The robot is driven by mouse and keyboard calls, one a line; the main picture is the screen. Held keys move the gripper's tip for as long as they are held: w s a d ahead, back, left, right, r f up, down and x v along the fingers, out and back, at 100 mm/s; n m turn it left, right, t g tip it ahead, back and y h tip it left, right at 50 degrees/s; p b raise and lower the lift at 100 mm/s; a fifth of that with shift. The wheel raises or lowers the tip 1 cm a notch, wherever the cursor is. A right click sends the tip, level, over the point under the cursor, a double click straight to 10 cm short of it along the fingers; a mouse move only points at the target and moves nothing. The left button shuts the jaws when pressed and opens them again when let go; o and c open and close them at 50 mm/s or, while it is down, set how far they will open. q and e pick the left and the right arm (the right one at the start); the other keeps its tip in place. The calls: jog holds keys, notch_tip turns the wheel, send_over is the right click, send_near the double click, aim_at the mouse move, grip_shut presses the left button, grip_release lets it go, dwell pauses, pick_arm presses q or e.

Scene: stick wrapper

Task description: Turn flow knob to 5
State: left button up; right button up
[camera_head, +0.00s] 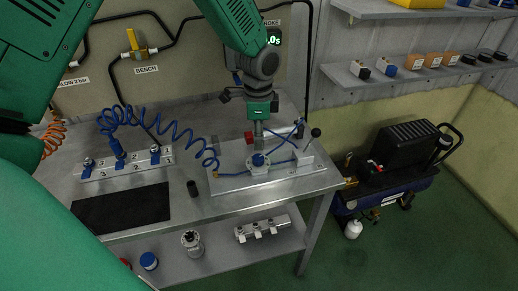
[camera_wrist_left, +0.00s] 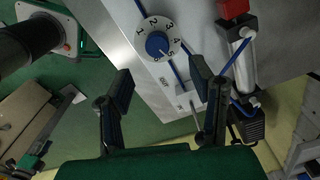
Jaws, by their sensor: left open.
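The flow knob (camera_wrist_left: 157,43) is a round blue knob on a white numbered dial, at the top centre of the left wrist view. In the head view the knob (camera_head: 258,160) sits on a metal plate on the bench. A pale mark shows on the knob, but I cannot tell exactly which number it points to. My left gripper (camera_wrist_left: 161,80) is open, its two dark fingers spread apart and empty, with the knob beyond the gap between them. In the head view my left gripper (camera_head: 258,108) hangs above the plate, apart from the knob. My right gripper is not in view.
A metal cylinder (camera_wrist_left: 236,68) with a red block (camera_wrist_left: 233,8) and blue hoses lies beside the knob. A black-knobbed lever (camera_head: 315,133) stands at the plate's right. A coiled blue hose (camera_head: 150,117), a black mat (camera_head: 122,208) and a small black cylinder (camera_head: 192,188) are to the left.

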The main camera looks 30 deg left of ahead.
pick_arm(q)
notch_tip(320, 180, up, 4)
jog(key=shift+f, duration=0.2)
dwell(0.5)
